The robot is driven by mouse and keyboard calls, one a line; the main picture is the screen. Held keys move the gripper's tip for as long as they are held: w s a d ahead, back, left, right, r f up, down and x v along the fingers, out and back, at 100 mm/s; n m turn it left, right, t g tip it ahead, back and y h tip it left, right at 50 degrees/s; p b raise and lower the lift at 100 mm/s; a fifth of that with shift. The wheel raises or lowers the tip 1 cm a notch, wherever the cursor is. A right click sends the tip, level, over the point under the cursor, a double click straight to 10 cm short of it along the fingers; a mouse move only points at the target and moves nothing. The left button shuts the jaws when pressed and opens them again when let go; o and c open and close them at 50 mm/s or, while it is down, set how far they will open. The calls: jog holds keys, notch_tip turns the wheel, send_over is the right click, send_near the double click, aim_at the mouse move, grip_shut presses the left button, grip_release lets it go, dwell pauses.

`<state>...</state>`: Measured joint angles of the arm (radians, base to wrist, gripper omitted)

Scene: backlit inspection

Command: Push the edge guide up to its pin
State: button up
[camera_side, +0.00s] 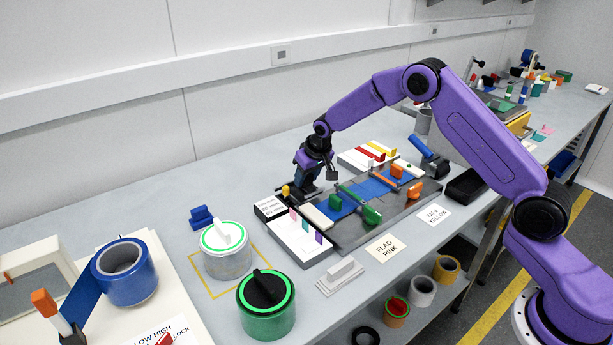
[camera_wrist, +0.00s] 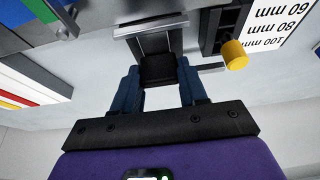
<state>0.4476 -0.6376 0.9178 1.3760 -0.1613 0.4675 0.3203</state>
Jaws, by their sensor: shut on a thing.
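The edge guide (camera_wrist: 150,28) is a grey and dark block with a black grip in the wrist view. My gripper (camera_wrist: 158,82) has its two blue fingers on either side of the black grip and is shut on it. In the side view my gripper (camera_side: 305,183) is low at the far left end of the dark board, and it largely hides the guide. The yellow-headed pin (camera_wrist: 235,55) has a grey shaft and lies right of the guide in the wrist view. The yellow head (camera_side: 286,190) also shows left of my gripper in the side view. Whether guide and pin touch is unclear.
A white scale (camera_wrist: 268,28) marked 60, 80 and 100 mm lies beside the pin. The dark board (camera_side: 345,238) carries blue tape, green and orange handles. A white block with coloured flags (camera_side: 298,240) stands in front.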

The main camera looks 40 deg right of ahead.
aim_at(311, 189)
jog(key=shift+s, duration=1.85)
jog(key=o, duration=1.1)
jog(key=shift+c, duration=0.2)
jog(key=shift+r, duration=0.1)
jog(key=v, duration=1.7)
jog(key=shift+s, duration=0.15)
